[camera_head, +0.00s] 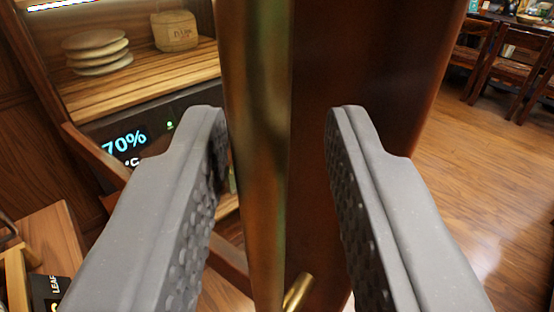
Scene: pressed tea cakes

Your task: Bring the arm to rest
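My gripper (280,112) is open, with its two grey padded fingers wide apart. A vertical brass handle bar (262,150) stands between the fingers in the picture, nearer the left one. There is a clear gap between the bar and the right finger. The left finger looks very close to the bar, and I cannot tell whether they touch. A brass mount (298,292) shows low beside the bar. Behind it is a dark reddish wooden door (375,80), seen standing open.
A wooden cabinet holds a shelf (150,75) with stacked round tea cakes (97,50) and a wrapped block (174,30). A wooden box and dark labelled packet (48,290) are lower left. Open floor (480,170) and chairs (500,60) lie right.

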